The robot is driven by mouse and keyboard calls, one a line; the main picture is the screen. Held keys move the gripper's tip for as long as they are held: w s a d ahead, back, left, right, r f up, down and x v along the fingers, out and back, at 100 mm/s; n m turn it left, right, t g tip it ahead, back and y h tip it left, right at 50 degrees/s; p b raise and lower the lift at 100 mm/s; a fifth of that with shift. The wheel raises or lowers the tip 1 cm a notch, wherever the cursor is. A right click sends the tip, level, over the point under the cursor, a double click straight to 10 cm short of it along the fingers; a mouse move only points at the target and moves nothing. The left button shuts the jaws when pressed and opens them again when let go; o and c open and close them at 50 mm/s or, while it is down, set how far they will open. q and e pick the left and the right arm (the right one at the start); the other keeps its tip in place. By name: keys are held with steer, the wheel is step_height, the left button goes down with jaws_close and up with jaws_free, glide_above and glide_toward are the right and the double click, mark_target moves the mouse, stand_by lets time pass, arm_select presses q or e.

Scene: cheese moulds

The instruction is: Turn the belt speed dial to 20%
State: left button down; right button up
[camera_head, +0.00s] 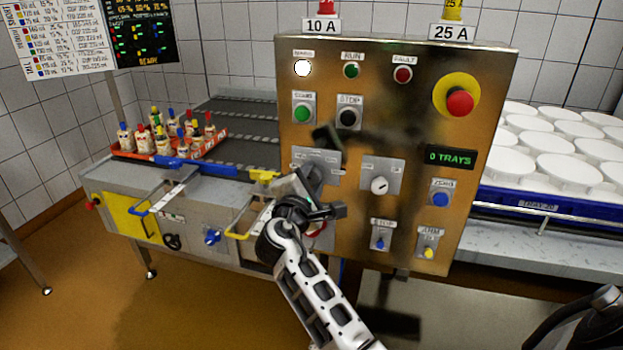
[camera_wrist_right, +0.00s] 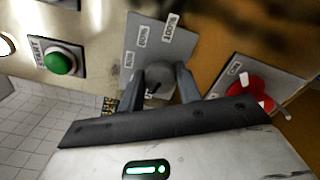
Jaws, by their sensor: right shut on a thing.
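The belt speed dial (camera_wrist_right: 158,77) is a dark round knob on a grey plate marked with percentages. The labels 80% and 100% can be read in the right wrist view; the lower marks are small or hidden. My right gripper (camera_wrist_right: 163,84) is shut on the dial, one finger on each side. Which mark the dial points at cannot be told. In the head view my right gripper (camera_head: 314,184) is at the left part of the control panel (camera_head: 420,110) and covers the dial, leaving part of its plate (camera_head: 318,157) showing. My left gripper is not in view.
Beside the dial is a red switch (camera_wrist_right: 248,95); a green start button (camera_wrist_right: 60,62) is also close. The panel carries a white-pointer knob (camera_head: 379,185), a red emergency button (camera_head: 460,103) and a "0 TRAYS" display (camera_head: 450,158).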

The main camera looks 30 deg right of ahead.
steer(key=shift+n, duration=1.7)
steer(key=o, duration=1)
steer(key=b+v, duration=0.1)
steer(key=v, duration=0.6)
steer(key=shift+s+a, duration=0.2)
